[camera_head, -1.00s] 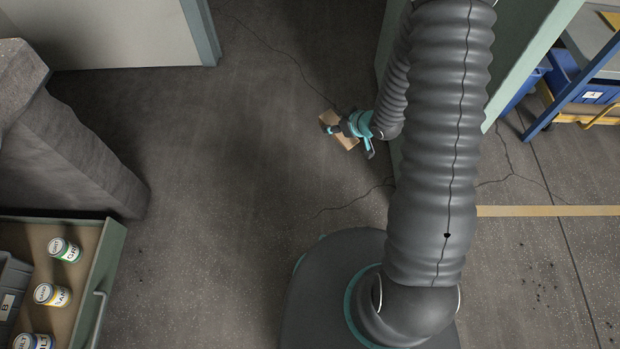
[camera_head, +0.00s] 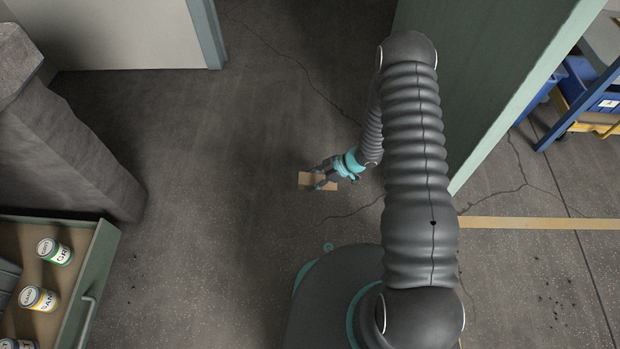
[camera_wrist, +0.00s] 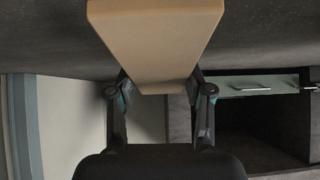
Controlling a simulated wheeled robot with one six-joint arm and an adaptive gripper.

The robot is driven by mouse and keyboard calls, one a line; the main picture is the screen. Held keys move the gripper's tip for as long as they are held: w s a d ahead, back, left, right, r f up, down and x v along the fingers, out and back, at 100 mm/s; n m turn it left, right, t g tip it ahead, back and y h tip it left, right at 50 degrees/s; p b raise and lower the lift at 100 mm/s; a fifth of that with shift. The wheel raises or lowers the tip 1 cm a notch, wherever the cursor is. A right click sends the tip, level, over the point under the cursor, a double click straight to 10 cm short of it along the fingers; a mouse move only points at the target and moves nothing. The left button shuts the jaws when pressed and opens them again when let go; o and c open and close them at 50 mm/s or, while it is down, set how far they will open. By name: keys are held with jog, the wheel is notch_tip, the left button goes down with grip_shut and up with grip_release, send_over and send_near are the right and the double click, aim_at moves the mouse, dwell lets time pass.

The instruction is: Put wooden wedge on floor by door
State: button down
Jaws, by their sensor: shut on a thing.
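The wooden wedge (camera_head: 305,181) is a tan block low in the middle of the head view. In the wrist view the wedge (camera_wrist: 155,40) spans the top centre, gripped at its near end between the two fingers. My gripper (camera_head: 323,182) is shut on it. Whether the wedge touches the floor (camera_head: 230,150) is hard to tell. A dark green upright panel (camera_head: 480,80) with a pale green edge stands right of my gripper. A pale panel (camera_head: 120,35) with a blue-grey edge is at upper left. I cannot tell which of these is the door.
A concrete block (camera_head: 60,140) stands at left. Below it is an open drawer (camera_head: 90,265) with several labelled cans (camera_head: 55,251). A blue-framed rack (camera_head: 590,95) with blue bins is at upper right. Cracked floor between the concrete block and my gripper is clear.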

jog(key=w+f, duration=0.1)
jog(key=w+d+f, duration=0.1)
jog(key=w, duration=0.1)
jog(key=w+f, duration=0.1)
jog(key=w, duration=0.1)
jog(key=shift+d+f+b, duration=0.15)
jog(key=shift+d+b, duration=0.05)
jog(key=shift+b, duration=0.1)
jog(key=shift+w+f+b, duration=0.1)
jog(key=shift+f+b, duration=0.25)
jog(key=shift+f, duration=1.6)
jog(key=shift+f, duration=0.2)
jog(key=shift+c, duration=2.3)
grip_release()
jog(key=shift+r, duration=0.1)
